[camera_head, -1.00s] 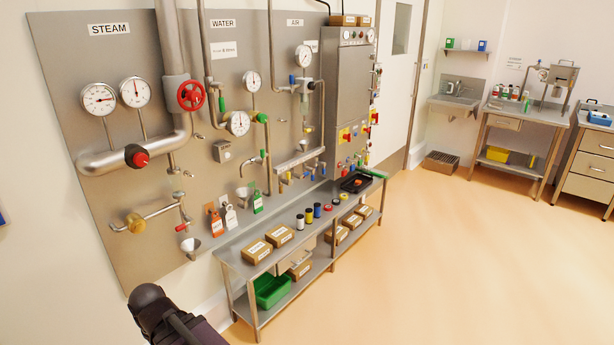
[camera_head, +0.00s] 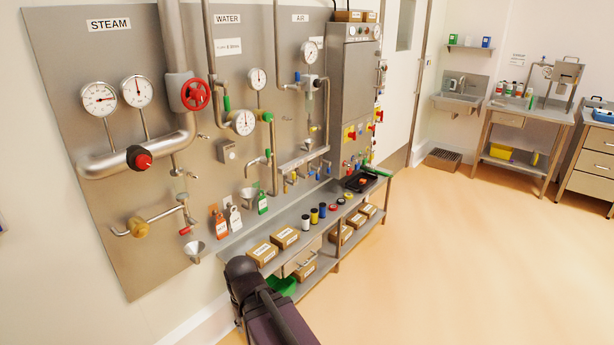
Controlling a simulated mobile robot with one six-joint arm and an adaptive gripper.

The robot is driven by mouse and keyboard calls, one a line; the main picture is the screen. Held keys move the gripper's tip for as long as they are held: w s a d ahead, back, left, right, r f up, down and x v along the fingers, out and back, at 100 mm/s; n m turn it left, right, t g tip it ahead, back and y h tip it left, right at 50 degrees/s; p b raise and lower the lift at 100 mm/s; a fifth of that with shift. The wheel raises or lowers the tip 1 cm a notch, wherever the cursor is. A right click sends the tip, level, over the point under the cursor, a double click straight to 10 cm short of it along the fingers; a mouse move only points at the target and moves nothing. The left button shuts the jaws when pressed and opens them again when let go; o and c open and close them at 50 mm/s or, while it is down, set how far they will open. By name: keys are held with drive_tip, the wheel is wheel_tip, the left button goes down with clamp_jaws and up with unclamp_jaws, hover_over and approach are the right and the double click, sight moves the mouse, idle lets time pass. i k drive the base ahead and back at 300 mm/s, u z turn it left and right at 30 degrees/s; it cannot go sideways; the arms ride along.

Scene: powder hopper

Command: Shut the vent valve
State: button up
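No valve in view carries a readable vent label, so I cannot tell which one is the vent valve. A small steel hopper (camera_head: 568,72) stands on a bench at the far back right; any valve on it is too small to make out. On the wall panel (camera_head: 75,215) are a red handwheel (camera_head: 195,94), a red knob (camera_head: 143,161) on the steam pipe and a small red lever (camera_head: 184,231) below. My dark arm enters at the bottom centre, in front of the low bench. My gripper does not show.
A low steel bench (camera_head: 290,222) with boxes and jars runs along the panel. A steel cabinet (camera_head: 353,85) stands at its far end. The hopper's bench (camera_head: 530,116) and a drawer unit (camera_head: 597,160) stand at the back right. The floor (camera_head: 450,260) between is clear.

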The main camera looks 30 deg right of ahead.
sight(293, 182)
drive_tip(key=i, duration=1.65)
drive_tip(key=z, duration=0.05)
